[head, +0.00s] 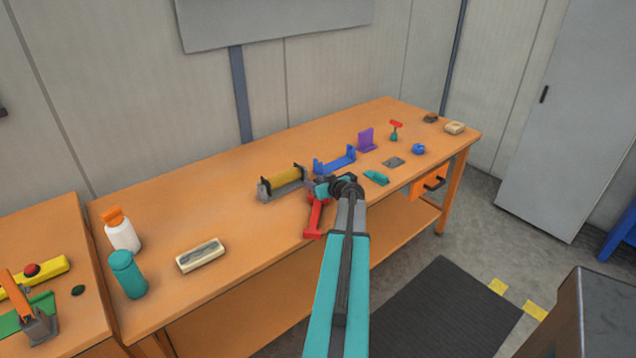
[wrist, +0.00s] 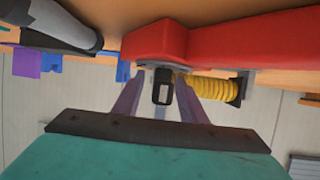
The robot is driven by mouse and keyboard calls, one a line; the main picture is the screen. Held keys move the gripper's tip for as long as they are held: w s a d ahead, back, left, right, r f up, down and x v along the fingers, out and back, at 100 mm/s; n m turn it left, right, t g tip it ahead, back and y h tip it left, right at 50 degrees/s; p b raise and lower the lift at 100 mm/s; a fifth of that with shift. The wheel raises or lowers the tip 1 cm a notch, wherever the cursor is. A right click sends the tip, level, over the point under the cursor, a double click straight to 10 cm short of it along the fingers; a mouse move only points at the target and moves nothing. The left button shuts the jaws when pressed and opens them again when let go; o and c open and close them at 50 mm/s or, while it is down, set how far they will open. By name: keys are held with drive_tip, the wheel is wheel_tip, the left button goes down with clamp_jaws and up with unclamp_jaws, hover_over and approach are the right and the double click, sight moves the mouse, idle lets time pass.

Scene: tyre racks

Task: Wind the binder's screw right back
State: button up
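A device with a ribbed yellow cylinder (head: 283,178) in a grey frame (head: 265,194) stands at the middle of the bench; I take it for the binder, but cannot be sure. The yellow cylinder also shows in the wrist view (wrist: 214,88). A red bar-like part (head: 315,218) lies at its right, by the bench's front edge, and fills the top right of the wrist view (wrist: 215,38). My gripper (wrist: 161,74) has its fingers apart, one each side of a grey disc and a dark loop (wrist: 162,100). Contact between fingers and disc is unclear. No screw thread is clearly visible.
A blue cradle (head: 335,161) and a purple bracket (head: 367,140) stand close behind and right. A teal block (head: 376,177) lies right of my gripper. A pale box (head: 202,255) and bottles (head: 122,233) are left. The bench between is clear.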

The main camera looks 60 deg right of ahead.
drive_tip(key=shift+w+d, duration=0.1)
drive_tip(key=shift+w, duration=0.05)
drive_tip(key=shift+c, duration=0.4)
clamp_jaws()
drive_tip(key=shift+f, duration=0.1)
drive_tip(key=b, duration=0.2)
drive_tip(key=n+t+y+b, duration=0.1)
drive_tip(key=b, duration=0.1)
drive_tip(key=shift+w+f+n+y, duration=0.1)
drive_tip(key=shift+f+n+y, duration=0.05)
drive_tip(key=shift+n+y, duration=0.15)
